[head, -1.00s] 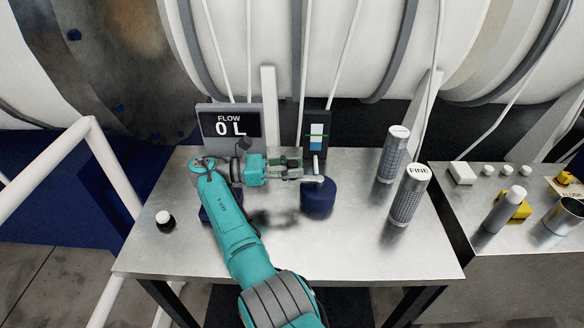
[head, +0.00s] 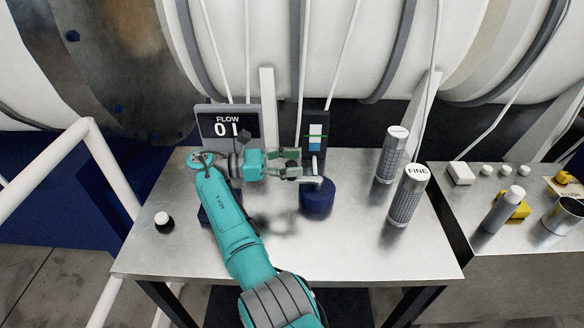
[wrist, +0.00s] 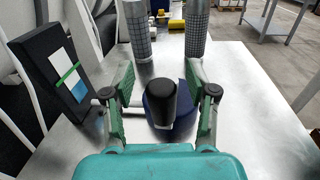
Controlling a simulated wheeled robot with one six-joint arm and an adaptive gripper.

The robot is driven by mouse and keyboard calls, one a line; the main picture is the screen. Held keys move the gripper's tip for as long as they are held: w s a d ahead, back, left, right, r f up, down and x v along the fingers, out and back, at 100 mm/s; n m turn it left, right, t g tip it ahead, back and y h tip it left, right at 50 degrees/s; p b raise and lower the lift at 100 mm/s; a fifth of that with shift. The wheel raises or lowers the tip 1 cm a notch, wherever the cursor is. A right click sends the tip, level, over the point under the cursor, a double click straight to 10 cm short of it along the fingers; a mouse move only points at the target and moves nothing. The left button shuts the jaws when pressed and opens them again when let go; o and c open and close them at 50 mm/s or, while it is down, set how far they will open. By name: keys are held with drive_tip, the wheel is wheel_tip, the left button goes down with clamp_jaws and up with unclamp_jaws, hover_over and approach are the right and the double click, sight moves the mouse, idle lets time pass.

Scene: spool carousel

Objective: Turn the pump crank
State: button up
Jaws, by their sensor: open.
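The pump crank has a round dark blue base (head: 317,199) on the metal table, with a pale metal arm on top. In the wrist view its blue base (wrist: 184,112) lies behind a black handle (wrist: 162,100). My gripper (head: 297,165) is open just left of the crank, fingers pointing right. In the wrist view the handle stands between the open fingers of my gripper (wrist: 160,82), with a visible gap on both sides. The flow display (head: 227,128) behind is partly covered by my wrist.
A dark level gauge (head: 315,133) stands behind the crank. Two mesh cylinders, one rear (head: 392,154) and one marked FINE (head: 409,196), stand to the right. A white-topped black knob (head: 163,221) sits at the left. The table's front right is clear.

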wheel_tip(320, 180, up, 8)
idle(0.4)
